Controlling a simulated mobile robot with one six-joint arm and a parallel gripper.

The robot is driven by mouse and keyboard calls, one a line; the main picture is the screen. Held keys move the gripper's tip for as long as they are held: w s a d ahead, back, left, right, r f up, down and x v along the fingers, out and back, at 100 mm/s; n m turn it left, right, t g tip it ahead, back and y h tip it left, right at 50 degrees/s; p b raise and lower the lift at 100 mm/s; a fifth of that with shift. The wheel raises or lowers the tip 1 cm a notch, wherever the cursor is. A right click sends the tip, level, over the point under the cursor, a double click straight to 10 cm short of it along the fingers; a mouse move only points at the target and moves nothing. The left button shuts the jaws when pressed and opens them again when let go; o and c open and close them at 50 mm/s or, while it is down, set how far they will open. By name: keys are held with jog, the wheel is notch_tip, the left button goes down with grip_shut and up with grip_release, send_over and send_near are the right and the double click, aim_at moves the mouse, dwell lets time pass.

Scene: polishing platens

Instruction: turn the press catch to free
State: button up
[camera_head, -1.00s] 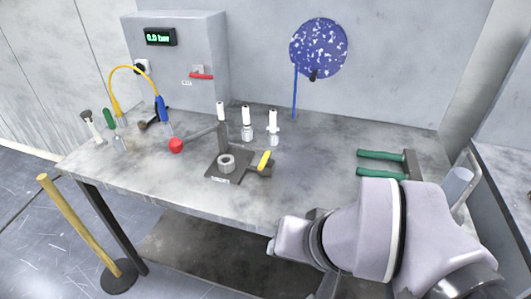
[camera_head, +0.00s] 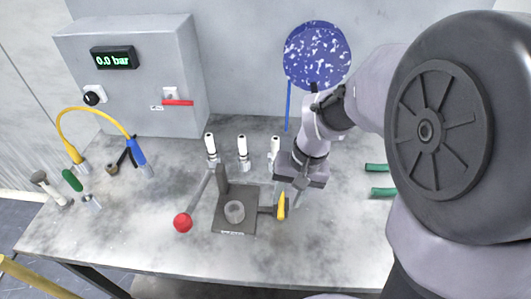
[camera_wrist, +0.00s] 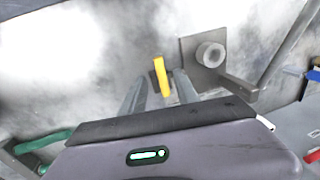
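The small press (camera_head: 229,218) stands on the bench, with a dark base plate, a grey ring-shaped cup (camera_head: 235,211) and a long lever ending in a red ball (camera_head: 183,223). A yellow-handled catch (camera_head: 281,206) sticks out from its right side. In the wrist view the yellow handle (camera_wrist: 161,76) lies between my two fingers in the picture, with the press plate (camera_wrist: 190,47) just to its right. My gripper (camera_head: 297,198) points down beside the handle, on its right in the head view. In the wrist view my gripper (camera_wrist: 160,85) is open; I see no contact with the handle.
Several white-topped fittings (camera_head: 242,152) stand behind the press. Green-handled pliers (camera_head: 380,192) lie to the right. A grey box with a pressure display (camera_head: 113,58) and a red lever (camera_head: 178,102) stands at the back left. The bench front (camera_head: 150,255) is clear.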

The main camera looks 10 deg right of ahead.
aim_at(282, 208)
jog(key=f, duration=0.2)
jog(key=f+b, duration=0.1)
jog(key=f, duration=0.1)
jog(key=shift+w+a, duration=0.15)
jog(key=shift+a, duration=0.25)
jog(key=shift+r, duration=0.1)
grip_shut()
dwell(0.9)
